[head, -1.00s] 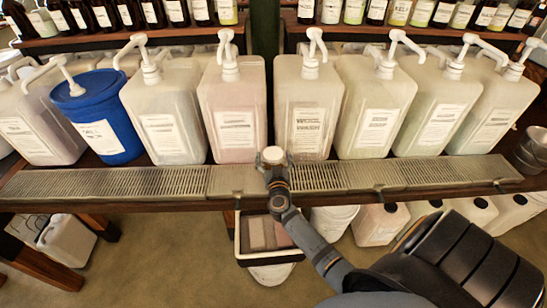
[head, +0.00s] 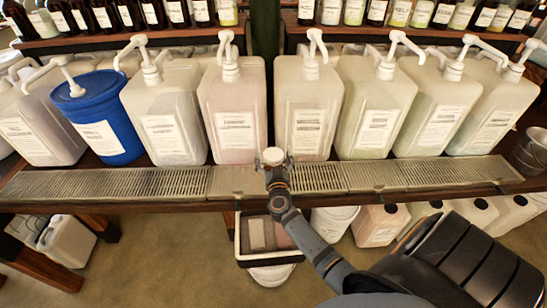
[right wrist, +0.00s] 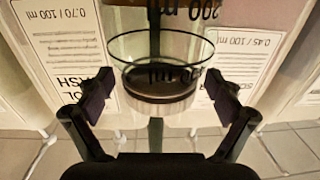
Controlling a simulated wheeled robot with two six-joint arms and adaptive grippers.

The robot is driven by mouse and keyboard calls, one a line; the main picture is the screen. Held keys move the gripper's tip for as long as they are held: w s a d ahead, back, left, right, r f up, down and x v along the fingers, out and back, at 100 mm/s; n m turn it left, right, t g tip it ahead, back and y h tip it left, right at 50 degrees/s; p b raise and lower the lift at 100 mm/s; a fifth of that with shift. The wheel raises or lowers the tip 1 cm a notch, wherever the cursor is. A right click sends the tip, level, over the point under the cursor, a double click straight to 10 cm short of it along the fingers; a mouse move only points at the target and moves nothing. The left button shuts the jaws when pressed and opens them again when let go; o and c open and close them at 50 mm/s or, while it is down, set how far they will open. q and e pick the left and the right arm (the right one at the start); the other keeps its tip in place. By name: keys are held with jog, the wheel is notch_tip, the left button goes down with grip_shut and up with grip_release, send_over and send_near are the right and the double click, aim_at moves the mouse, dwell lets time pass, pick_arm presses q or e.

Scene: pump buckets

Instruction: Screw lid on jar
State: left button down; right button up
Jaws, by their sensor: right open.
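A clear glass jar (right wrist: 155,95) with dark measuring marks and a dark band low inside stands between the fingers of my right gripper in the right wrist view. My right gripper (right wrist: 158,92) is open, with one dark pad on each side of the jar and a visible gap to it. In the head view my right gripper (head: 274,172) is at the front edge of the drip shelf, and a small round whitish top (head: 273,155) shows at its tip. I cannot tell whether that top is a lid or the jar. My left gripper is out of view.
Several large pump containers (head: 233,110) and a blue bucket (head: 103,125) line the back of the metal drip grate (head: 110,183). Labelled bottles fill the shelf above. A metal pail (head: 530,150) stands at the right end. A box (head: 268,238) and white jugs sit below.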

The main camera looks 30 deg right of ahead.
jog(key=v, duration=1.2)
jog(key=shift+f, duration=0.15)
